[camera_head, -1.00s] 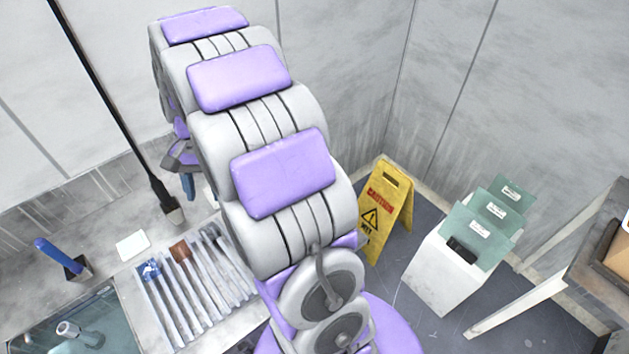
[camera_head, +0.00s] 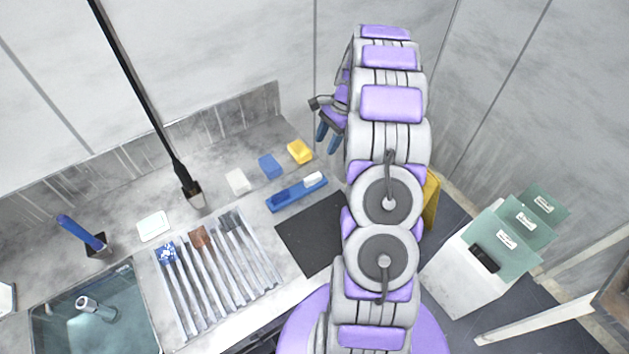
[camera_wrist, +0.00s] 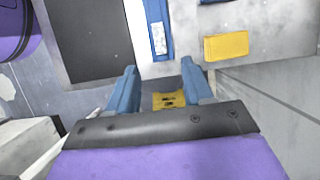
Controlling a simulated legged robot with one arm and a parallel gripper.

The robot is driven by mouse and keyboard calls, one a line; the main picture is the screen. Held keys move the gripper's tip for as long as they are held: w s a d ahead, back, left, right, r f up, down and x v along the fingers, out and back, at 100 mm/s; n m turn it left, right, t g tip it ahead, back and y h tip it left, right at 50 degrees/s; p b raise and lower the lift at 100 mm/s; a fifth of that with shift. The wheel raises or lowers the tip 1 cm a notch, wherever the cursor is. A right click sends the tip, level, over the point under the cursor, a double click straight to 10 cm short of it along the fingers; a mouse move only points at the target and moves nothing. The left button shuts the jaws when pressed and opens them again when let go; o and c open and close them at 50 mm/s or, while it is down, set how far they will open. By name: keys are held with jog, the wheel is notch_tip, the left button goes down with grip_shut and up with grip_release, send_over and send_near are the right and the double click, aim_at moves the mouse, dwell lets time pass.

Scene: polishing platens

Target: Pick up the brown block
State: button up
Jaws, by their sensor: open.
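The brown block (camera_head: 200,237) is small and sits at the upper end of a slotted rack (camera_head: 268,263) on the counter in the head view, between a blue-and-white piece and a dark grey one. It does not show in the wrist view. My gripper (camera_head: 328,132) hangs in the air at the counter's right end, well to the right of and apart from the block. In the wrist view my gripper (camera_wrist: 160,88) has two blue fingers spread apart with nothing held between them.
White (camera_head: 237,181), blue (camera_head: 269,166) and yellow (camera_head: 300,151) blocks lie near the counter's back. A blue tray (camera_head: 288,197) and black mat (camera_head: 305,239) lie right of the rack. A water basin (camera_head: 128,322) is left. A dark pole (camera_head: 150,110) rises behind the rack.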

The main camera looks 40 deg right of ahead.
jog(key=b, duration=0.1)
send_near(315, 175)
jog(key=x, duration=0.3)
jog(key=shift+d+f, duration=0.15)
jog(key=shift+d, duration=0.15)
jog(key=shift+a+f, duration=0.2)
jog(key=shift+f, duration=0.05)
jog(key=shift+a+f, duration=0.15)
jog(key=shift+a, duration=0.35)
jog(key=b+x, duration=0.1)
jog(key=x, duration=0.3)
jog(key=shift+a+f, duration=0.1)
jog(key=shift+f, duration=0.35)
jog(key=shift+d, duration=0.35)
jog(key=shift+a, duration=0.45)
jog(key=c, duration=0.5)
jog(key=shift+d, duration=0.15)
grip_shut()
